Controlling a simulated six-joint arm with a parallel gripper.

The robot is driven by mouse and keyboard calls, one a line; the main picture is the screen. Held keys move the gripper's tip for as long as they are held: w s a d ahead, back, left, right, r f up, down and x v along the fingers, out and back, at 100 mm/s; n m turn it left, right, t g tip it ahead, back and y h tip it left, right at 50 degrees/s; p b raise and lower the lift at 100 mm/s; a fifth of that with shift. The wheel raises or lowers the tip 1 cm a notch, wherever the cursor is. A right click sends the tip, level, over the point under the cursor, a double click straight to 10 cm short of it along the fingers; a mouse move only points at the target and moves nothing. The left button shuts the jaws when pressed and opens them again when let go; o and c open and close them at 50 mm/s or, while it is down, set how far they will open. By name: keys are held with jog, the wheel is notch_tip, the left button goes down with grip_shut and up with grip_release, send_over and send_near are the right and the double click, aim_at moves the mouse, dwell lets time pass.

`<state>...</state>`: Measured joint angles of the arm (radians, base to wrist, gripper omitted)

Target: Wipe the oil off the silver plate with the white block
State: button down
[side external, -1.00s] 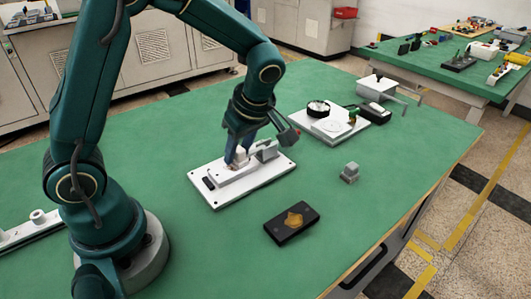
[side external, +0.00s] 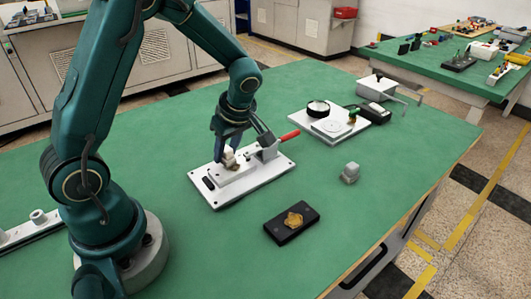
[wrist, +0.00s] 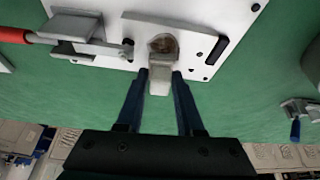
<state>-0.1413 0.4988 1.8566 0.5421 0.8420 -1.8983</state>
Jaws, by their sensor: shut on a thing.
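My gripper (side external: 229,152) is shut on the white block (side external: 230,159), low over the silver plate (side external: 241,173) on the white base. In the wrist view my gripper (wrist: 159,82) has one finger on each side of the white block (wrist: 160,79). The brown oil patch (wrist: 164,44) lies on the silver plate (wrist: 185,42), just beyond the block's far end. A bit of the oil (side external: 235,166) shows beside the block in the side view. I cannot tell whether the block touches the plate.
A clamp with a red handle (side external: 290,135) stands at the right of the white base (side external: 220,200). A black slab (side external: 304,217) with an amber patch lies in front. A small grey block (side external: 350,172) and another white fixture (side external: 300,122) are to the right. Green table is clear between them.

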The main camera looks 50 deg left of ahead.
aim_at(236, 171)
jog(key=d, duration=0.5)
jog(key=shift+d, duration=0.35)
jog(key=shift+s+a, duration=0.1)
jog(key=shift+a, duration=3)
jog(key=d, duration=0.5)
jog(key=shift+d, duration=0.35)
jog(key=shift+d+r, duration=0.1)
jog(key=shift+d, duration=0.1)
notch_tip(236, 171, up, 8)
